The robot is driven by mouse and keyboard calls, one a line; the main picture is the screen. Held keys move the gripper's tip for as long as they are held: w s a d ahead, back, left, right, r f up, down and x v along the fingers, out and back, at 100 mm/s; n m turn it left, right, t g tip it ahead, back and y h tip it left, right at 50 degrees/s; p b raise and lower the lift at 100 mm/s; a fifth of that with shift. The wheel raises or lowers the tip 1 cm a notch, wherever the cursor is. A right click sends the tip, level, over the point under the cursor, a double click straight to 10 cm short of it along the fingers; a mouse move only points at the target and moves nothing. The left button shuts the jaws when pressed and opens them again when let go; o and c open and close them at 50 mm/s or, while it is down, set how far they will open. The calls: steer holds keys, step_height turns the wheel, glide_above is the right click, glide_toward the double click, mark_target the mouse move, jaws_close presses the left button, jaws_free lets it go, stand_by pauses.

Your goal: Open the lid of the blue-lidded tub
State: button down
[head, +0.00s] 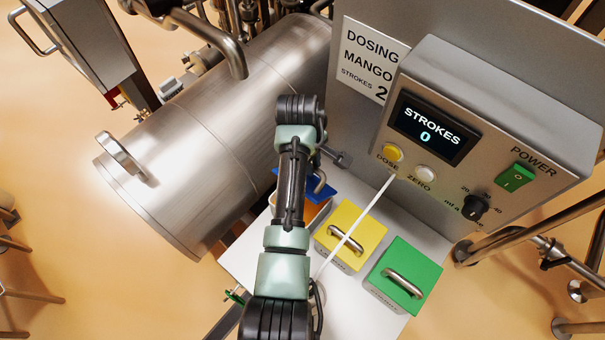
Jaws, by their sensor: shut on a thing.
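The blue-lidded tub (312,214) stands on the white shelf, left of the yellow-lidded one, partly covered by my arm. Its blue lid (326,191) is tilted up at the back, and orange-brown contents show in front of it. A metal handle (319,182) sits on the lid. My gripper (314,173) is at this handle, mostly hidden behind my own arm links. It is shut on the handle, but its fingertips are hard to see.
A yellow-lidded tub (360,222) and a green-lidded tub (412,262) stand closed to the right. A white stick (357,222) slants across in front of the yellow one. The dosing cabinet (450,60) rises behind; a large steel cylinder (200,135) lies to the left.

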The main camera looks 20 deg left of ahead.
steer(key=shift+w+d+f+b, duration=0.1)
steer(key=shift+w+d+b, duration=0.2)
steer(key=shift+w, duration=0.5)
steer(key=shift+w+d+b, duration=0.15)
steer(key=shift+w+d, duration=0.2)
steer(key=shift+w, duration=0.45)
steer(key=shift+w+d+f+b, duration=0.1)
steer(key=shift+w+d+b, duration=0.2)
steer(key=shift+w, duration=0.5)
steer(key=c, duration=0.8)
jaws_free()
steer(key=shift+w+r, duration=0.1)
steer(key=b+v, duration=0.1)
steer(key=v, duration=1.2)
steer(key=shift+b, duration=0.4)
